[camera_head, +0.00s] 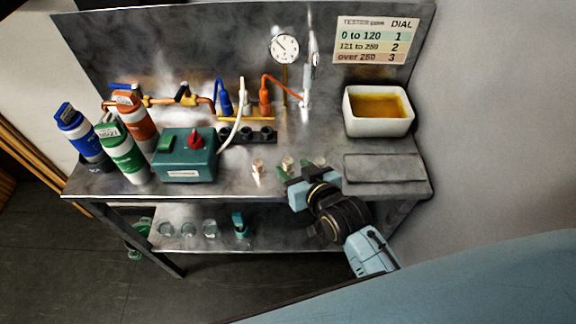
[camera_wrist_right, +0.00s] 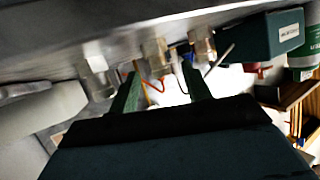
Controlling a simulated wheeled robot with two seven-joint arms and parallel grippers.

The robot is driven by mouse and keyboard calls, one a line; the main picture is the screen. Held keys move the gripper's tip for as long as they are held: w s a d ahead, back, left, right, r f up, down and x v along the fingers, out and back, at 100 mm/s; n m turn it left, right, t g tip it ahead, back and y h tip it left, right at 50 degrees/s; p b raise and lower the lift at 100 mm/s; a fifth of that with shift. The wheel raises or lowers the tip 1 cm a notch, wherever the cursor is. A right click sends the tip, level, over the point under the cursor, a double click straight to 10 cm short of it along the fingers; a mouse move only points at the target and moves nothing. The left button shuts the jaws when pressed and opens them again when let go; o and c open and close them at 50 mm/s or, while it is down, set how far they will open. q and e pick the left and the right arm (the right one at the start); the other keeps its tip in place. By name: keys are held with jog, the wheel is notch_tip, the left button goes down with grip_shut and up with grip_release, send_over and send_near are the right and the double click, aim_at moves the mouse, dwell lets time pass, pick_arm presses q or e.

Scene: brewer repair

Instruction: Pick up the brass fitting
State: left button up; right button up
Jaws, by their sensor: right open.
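Three small fittings stand in a row near the front of the bench top: a left one (camera_head: 258,172), a middle one (camera_head: 288,163) and a right one (camera_head: 320,162) partly hidden by my gripper. They look pale with brassy tints; I cannot tell which is brass. In the wrist view the order is reversed: left one (camera_wrist_right: 203,45), middle one (camera_wrist_right: 155,54), right one (camera_wrist_right: 98,80). My right gripper (camera_head: 297,171) is open at the bench's front edge, its green fingers (camera_wrist_right: 162,85) either side of the middle fitting's line, apparently short of it. My left gripper is out of view.
A teal box (camera_head: 185,165) with a red knob and several bottles (camera_head: 122,150) stand at left. A white tray (camera_head: 379,128) of amber liquid and a grey plate (camera_head: 385,168) are at right. A lower shelf (camera_head: 275,238) holds glass cups.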

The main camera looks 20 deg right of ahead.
aim_at(291, 165)
jog(key=x, duration=0.4)
jog(key=shift+r, duration=0.1)
grip_shut()
